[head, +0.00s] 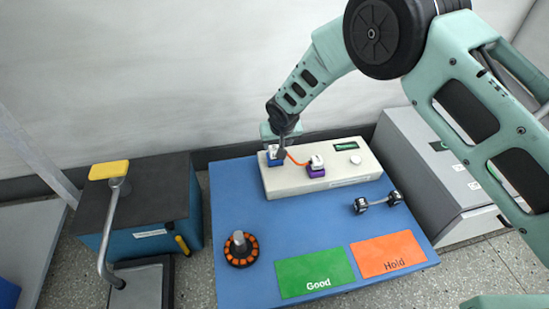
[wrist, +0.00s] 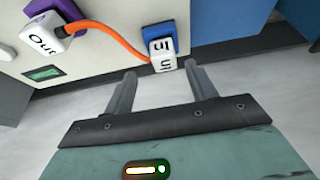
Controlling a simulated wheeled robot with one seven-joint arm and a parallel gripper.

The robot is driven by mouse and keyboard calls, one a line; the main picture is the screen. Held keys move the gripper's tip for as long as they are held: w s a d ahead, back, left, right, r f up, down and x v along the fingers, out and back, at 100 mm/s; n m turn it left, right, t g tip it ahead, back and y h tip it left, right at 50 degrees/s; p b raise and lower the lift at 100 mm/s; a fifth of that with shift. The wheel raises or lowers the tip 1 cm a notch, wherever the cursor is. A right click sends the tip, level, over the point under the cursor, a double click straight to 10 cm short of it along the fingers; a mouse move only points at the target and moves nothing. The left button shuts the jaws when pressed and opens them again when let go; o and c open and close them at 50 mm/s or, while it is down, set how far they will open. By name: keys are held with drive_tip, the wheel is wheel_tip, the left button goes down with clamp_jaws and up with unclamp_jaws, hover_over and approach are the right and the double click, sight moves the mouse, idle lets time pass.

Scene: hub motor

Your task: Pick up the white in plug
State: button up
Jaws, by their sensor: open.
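The white "In" plug (wrist: 163,58) sits on a blue socket (wrist: 158,33) in the wrist view, with an orange cable running from it. In the head view the plug (head: 272,151) is partly hidden by my arm, at the left end of the pale test box (head: 345,178). My gripper (wrist: 160,70) is open and empty. Its fingertips are at the near end of the plug, one to each side, with gaps visible. In the head view my gripper (head: 281,133) is just above the plug.
The white "Out" plug (head: 316,161) sits on a purple socket (head: 315,172) close by, joined by the orange cable (head: 297,160). The blue table also holds a hub motor (head: 240,250), a dumbbell-shaped part (head: 377,202), a green "Good" mat (head: 315,273) and an orange "Hold" mat (head: 388,255).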

sight(275, 148)
drive_tip(key=b+x, duration=0.2)
drive_tip(key=x, duration=0.1)
drive_tip(key=b+x, duration=0.1)
drive_tip(key=shift+a+f+b, duration=0.35)
drive_tip(key=shift+b, duration=0.05)
drive_tip(key=shift+w+f, duration=0.2)
drive_tip(key=shift+f, duration=0.15)
drive_tip(key=shift+a, duration=0.1)
drive_tip(key=shift+r, duration=0.1)
clamp_jaws()
wheel_tip(275, 148, up, 11)
drive_tip(key=p, duration=0.6)
drive_tip(key=shift+r, duration=0.2)
